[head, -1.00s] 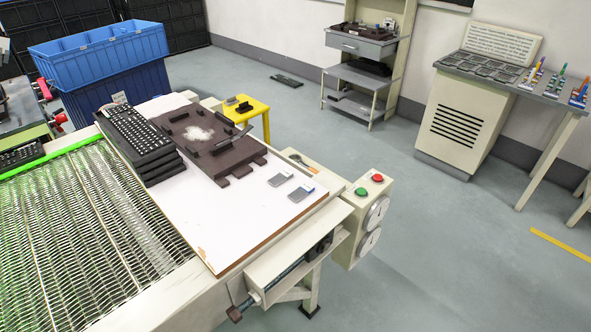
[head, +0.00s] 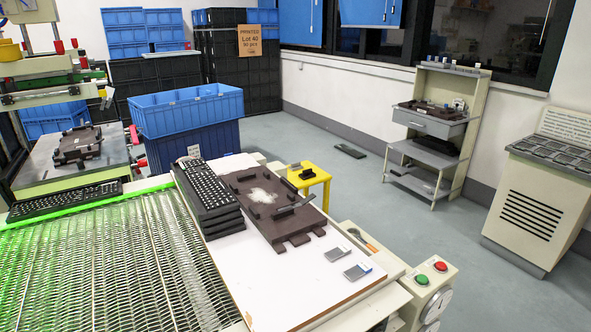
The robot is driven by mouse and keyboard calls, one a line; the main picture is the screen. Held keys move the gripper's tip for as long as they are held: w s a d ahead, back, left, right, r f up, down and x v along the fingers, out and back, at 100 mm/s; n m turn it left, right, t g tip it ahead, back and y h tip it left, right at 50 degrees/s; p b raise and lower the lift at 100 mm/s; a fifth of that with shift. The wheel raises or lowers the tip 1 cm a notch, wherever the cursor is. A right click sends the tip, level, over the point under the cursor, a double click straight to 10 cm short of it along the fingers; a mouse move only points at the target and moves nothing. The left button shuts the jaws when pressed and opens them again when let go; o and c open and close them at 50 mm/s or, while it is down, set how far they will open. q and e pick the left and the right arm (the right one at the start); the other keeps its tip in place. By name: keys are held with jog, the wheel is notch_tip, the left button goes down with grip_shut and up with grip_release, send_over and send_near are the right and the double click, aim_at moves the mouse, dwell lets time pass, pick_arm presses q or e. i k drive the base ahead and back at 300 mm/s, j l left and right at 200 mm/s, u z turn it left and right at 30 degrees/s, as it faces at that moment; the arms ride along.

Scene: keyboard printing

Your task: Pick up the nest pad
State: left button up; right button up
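A dark brown nest fixture (head: 290,224) with black blocks and a white patch lies on the white tabletop (head: 262,290). Two small grey-and-white flat pieces lie in front of it, one nearer the fixture (head: 337,254) and one nearer the table's right edge (head: 357,271). Another dark brown fixture (head: 77,146) sits on the machine plate at the left, and one more (head: 430,111) is on the grey bench at the back right. I cannot tell which of these, if any, is the nest pad. Neither of my grippers shows in the head view.
A stack of black keyboards (head: 210,195) stands left of the fixture. One keyboard (head: 65,200) lies at the mesh conveyor's (head: 110,265) far edge. A yellow stool (head: 318,180) bears small dark items. Blue crates (head: 190,110) stand behind. A control box (head: 432,275) is at right.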

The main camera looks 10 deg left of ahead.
aim_at(297, 165)
jog(key=i+l+z, duration=0.35)
jog(key=l, duration=0.2)
jog(key=i+l+z, duration=0.75)
jog(key=i, duration=0.25)
jog(key=i+l+z, duration=0.1)
jog(key=i+z, duration=0.3)
jog(key=i+u, duration=0.8)
jog(key=i, duration=0.2)
jog(key=i+l+u, duration=0.35)
jog(key=i, duration=0.15)
jog(key=i+j+u, duration=0.55)
jog(key=i+u, duration=1.1)
jog(key=i+l+u, duration=0.2)
jog(key=i+u, duration=0.25)
